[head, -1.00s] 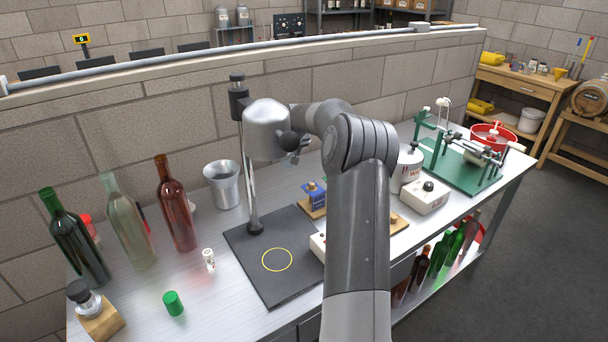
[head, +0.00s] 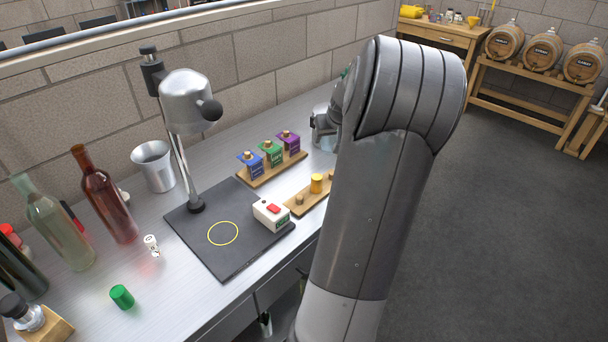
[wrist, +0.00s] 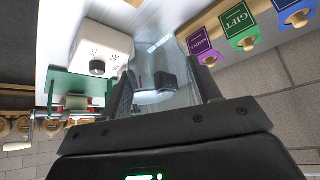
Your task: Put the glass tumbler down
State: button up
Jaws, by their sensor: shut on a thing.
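The glass tumbler (wrist: 150,62) is clear and sits between the two fingers of my gripper (wrist: 165,88) in the wrist view. The gripper is shut on it. In the head view, my gripper (head: 323,122) shows partly at the left edge of my arm, and the arm hides most of it. A pale glassy patch of the tumbler (head: 328,143) shows just below it, over the bench (head: 185,285) to the right of the coloured boxes. I cannot tell whether the tumbler touches the bench.
Blue, green and purple boxes (head: 273,151) stand on a wooden strip beside the tumbler. A white box with a black knob (wrist: 100,48) and a green stand (wrist: 75,88) are near it. The lamp (head: 188,100), dark mat (head: 215,262) and bottles (head: 107,195) are further left.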

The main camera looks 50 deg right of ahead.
jog(key=s, duration=0.3)
jog(key=shift+d+f, duration=0.1)
jog(key=shift+f, duration=0.15)
jog(key=w+a+f, duration=0.1)
jog(key=w+f, duration=0.1)
jog(key=w, duration=0.1)
jog(key=w+a+f, duration=0.1)
jog(key=w+f, duration=0.1)
jog(key=w, duration=0.2)
jog(key=w+a+f, duration=0.1)
jog(key=w+f, duration=0.1)
jog(key=w, duration=0.1)
jog(key=shift+w+a+f, duration=0.1)
jog(key=shift+w+f, duration=0.25)
jog(key=shift+f, duration=2.05)
jog(key=shift+f, duration=0.1)
jog(key=o, duration=1)
jog(key=shift+o, duration=0.2)
